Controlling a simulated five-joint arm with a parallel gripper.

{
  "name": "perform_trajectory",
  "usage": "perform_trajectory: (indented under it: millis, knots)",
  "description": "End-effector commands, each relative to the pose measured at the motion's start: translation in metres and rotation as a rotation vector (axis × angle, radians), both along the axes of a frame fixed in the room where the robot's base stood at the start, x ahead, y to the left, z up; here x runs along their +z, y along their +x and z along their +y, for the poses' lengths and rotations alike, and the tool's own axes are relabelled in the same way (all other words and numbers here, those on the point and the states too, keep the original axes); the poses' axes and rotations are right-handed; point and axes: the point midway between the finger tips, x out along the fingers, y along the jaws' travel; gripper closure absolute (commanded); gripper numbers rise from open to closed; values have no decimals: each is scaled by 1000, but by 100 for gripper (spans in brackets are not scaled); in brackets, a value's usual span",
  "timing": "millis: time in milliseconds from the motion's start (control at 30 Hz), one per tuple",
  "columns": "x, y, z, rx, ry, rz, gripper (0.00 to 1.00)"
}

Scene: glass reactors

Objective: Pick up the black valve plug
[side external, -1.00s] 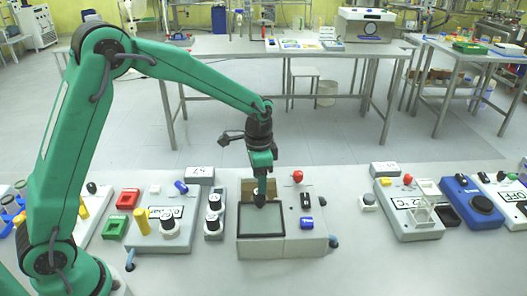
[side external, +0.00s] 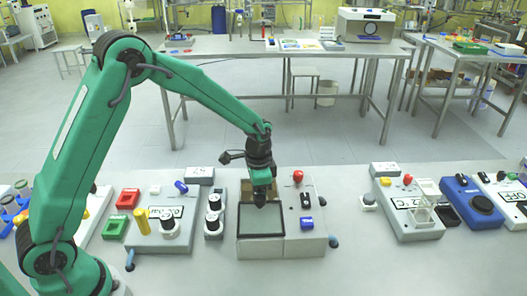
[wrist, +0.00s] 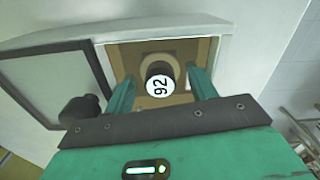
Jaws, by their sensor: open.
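My gripper (wrist: 161,76) is open, one green finger on each side of the plug, with visible gaps. I cannot tell how deep the fingertips reach beside it. In the side view my gripper (side external: 260,203) points down at the grey box (side external: 262,246), and the plug is not visible there.
A dark-framed window lid (wrist: 60,85) lies open left of the compartment, with a black knob (wrist: 78,108) close to my gripper. A red knob (side external: 298,176) and a blue cylinder (side external: 306,223) are on the box's right side. Other stations stand on both sides.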

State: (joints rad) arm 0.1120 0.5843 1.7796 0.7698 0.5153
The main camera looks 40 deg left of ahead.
Motion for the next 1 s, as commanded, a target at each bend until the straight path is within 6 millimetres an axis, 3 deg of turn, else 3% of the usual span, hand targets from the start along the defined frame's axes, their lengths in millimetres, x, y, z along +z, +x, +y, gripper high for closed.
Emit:
perform_trajectory:
  millis: [333, 567, 1000]
  knots:
    - [0, 0, 0, 0, 0, 0, 46]
    - [1, 0, 0, 0, 0, 0, 90]
    - [7, 1, 0, 0, 0, -2, 90]
